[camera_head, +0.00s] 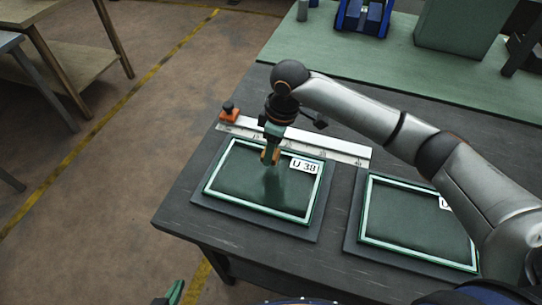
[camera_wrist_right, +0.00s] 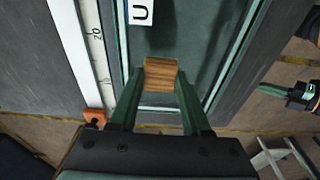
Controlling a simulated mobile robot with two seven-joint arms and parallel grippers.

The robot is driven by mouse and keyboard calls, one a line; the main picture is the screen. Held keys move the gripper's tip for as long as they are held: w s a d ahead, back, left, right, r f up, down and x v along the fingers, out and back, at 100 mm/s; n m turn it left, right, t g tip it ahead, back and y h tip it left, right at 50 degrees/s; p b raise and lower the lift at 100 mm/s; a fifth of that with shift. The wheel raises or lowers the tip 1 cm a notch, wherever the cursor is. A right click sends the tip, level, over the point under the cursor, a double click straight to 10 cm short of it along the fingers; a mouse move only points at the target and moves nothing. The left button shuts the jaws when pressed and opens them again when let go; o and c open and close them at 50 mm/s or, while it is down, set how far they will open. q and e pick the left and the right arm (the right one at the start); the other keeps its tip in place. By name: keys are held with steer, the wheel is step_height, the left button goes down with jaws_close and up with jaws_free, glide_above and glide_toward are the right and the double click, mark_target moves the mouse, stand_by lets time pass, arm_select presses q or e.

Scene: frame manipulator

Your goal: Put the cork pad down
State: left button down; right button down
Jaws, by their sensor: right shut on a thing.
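My right gripper (camera_head: 270,149) is shut on the cork pad (camera_wrist_right: 161,74), a small wood-brown block between its green fingers. The cork pad also shows in the head view (camera_head: 269,156), over the left green frame (camera_head: 211,180) with its dark panel, left of the label "U 38". A dark reflection on the panel below suggests a gap, but I cannot tell how large. A green tip of my left gripper (camera_head: 174,292) shows at the bottom edge of the head view; whether it is open cannot be told.
A second framed panel (camera_head: 410,222) lies to the right, partly hidden by my right arm. A white ruler (camera_head: 335,148) with an orange stop (camera_head: 230,114) runs behind the frames. A green bench (camera_head: 350,60) stands behind. Bare table surface (camera_head: 185,215) shows at left.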

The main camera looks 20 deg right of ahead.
mark_target(278, 154)
steer(key=shift+w+a+f, duration=0.1)
steer(key=shift+w+f, duration=0.05)
steer(key=shift+f, duration=1.6)
steer(key=shift+c, duration=1.8)
jaws_free()
steer(key=shift+f, duration=0.15)
steer(key=r, duration=0.4)
steer(key=d+r, duration=0.1)
steer(key=r, duration=0.3)
steer(key=s+r, duration=0.1)
steer(key=r, duration=0.3)
steer(key=shift+d+r, duration=0.15)
steer(key=shift+d, duration=0.15)
